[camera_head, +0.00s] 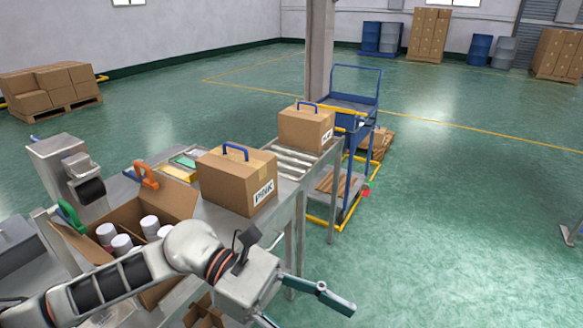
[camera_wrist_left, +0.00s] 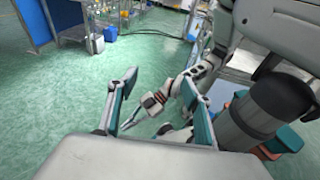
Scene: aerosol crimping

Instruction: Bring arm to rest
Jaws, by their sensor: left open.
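My left gripper (camera_head: 310,308) hangs at the lower middle of the head view, in front of the table edge. It is open and empty, its fingers spread apart. In the left wrist view the open fingers (camera_wrist_left: 160,78) have nothing held between them. Another arm of mine with red rings shows beyond them, ending in a gripper (camera_wrist_left: 132,122) that is small, so its jaws are unclear. The left gripper is clear of the open carton (camera_head: 180,200) with several white cans (camera_head: 122,243) and of the closed box with a blue handle (camera_head: 236,180).
A second closed box (camera_head: 306,127) sits on a roller conveyor (camera_head: 295,160) beside a blue cart (camera_head: 352,100). A grey dispenser-like machine (camera_head: 65,165) stands at the left. Green floor (camera_head: 450,210) lies open on the right.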

